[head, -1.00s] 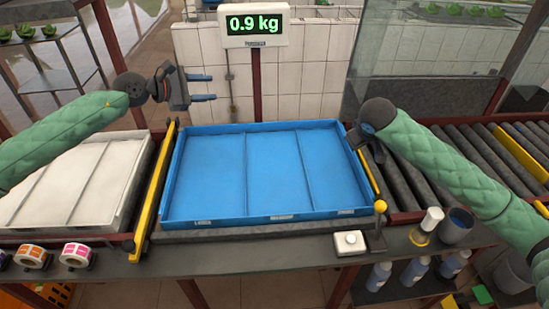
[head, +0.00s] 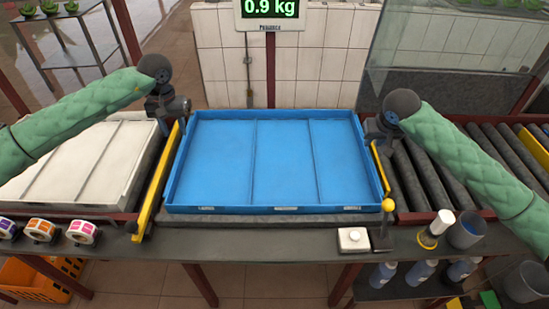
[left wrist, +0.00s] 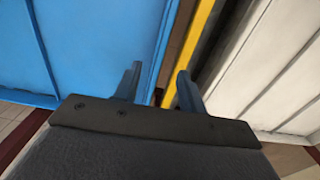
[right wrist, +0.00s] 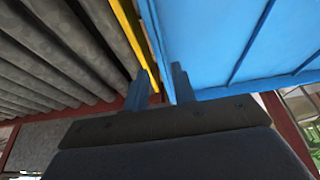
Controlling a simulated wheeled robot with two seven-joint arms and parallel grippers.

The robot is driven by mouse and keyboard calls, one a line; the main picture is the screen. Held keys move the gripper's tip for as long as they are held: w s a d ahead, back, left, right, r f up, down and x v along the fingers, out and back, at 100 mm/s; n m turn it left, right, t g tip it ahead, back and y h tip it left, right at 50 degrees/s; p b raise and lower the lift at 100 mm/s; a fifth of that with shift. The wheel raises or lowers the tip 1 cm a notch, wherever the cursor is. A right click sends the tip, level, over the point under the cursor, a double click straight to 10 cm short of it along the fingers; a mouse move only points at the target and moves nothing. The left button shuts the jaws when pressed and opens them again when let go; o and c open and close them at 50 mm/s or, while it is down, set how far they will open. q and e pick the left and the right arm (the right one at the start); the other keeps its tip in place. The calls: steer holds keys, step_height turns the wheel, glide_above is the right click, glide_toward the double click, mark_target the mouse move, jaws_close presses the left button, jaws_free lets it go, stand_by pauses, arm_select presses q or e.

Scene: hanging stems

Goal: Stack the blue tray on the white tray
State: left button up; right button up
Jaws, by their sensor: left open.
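The blue tray (head: 282,160) lies flat on a dark platform at the middle of the bench. The white tray (head: 75,165) lies to its left, behind a yellow rail and partly under my left arm. My left gripper (left wrist: 159,80) is open at the blue tray's left side, one finger toward the tray and one toward the yellow rail. In the head view its fingers are hidden behind the wrist. My right gripper (right wrist: 161,80) is at the blue tray's right wall, its fingers close on both sides of the wall and seemingly shut on it.
Yellow rails (head: 157,195) flank the blue tray. Rollers (head: 425,170) run to the right. A 0.9 kg display (head: 270,10) stands behind. A white button box (head: 353,240), bottle (head: 436,230), cup (head: 466,230) and tape rolls (head: 40,230) line the front edge.

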mark_target(180, 149)
stand_by(0.3)
arm_select(q)
steer(key=shift+f, duration=3.9)
arm_select(e)
steer(key=shift+x, duration=3.9)
arm_select(q)
steer(key=shift+c, duration=0.2)
arm_select(e)
steer(key=shift+c, duration=0.3)
arm_select(q)
steer(key=c, duration=0.4)
arm_select(e)
steer(key=c, duration=0.3)
arm_select(q)
jaws_close()
arm_select(e)
jaws_close()
